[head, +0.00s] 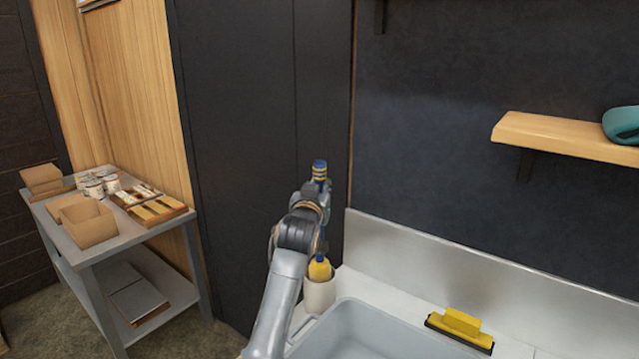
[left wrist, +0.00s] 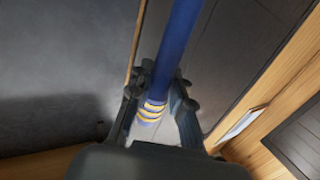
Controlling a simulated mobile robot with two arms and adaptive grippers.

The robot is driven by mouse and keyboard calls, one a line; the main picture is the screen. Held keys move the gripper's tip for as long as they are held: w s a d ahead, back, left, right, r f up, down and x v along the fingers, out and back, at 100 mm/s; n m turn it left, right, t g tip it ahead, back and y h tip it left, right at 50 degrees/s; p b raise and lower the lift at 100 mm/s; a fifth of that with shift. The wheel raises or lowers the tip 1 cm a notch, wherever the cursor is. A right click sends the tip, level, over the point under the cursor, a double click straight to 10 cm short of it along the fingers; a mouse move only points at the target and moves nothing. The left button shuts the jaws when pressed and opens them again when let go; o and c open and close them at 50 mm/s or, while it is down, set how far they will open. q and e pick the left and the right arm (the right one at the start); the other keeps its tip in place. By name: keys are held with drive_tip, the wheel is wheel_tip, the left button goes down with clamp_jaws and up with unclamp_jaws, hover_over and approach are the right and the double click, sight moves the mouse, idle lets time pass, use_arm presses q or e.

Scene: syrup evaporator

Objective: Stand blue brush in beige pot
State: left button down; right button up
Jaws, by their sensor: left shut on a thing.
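My left gripper (head: 318,198) is shut on the blue brush (head: 319,170) near the banded top end of its handle. The brush is held about upright, and its blue handle with yellow bands (left wrist: 152,108) also shows between the fingers in the left wrist view. Below the gripper, a short blue length leads down to a yellow part (head: 320,269) at the mouth of the beige pot (head: 319,294). This looks like the lower end of the brush, but I cannot tell how deep it sits. The pot stands at the sink's back left corner. My right gripper is not in view.
The grey sink basin (head: 375,333) lies right of the pot. A yellow scrubber (head: 461,324) rests on its back ledge. A wooden shelf (head: 560,135) with a teal item (head: 622,125) is on the right wall. A grey side table (head: 118,238) with boxes and cans stands left.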

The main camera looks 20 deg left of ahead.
sight(319, 163)
use_arm(q)
drive_tip(key=shift+f+b, duration=0.85)
drive_tip(key=shift+f, duration=1.15)
drive_tip(key=c, duration=1.1)
unclamp_jaws()
drive_tip(key=shift+c, duration=0.2)
wheel_tip(319, 163, up, 10)
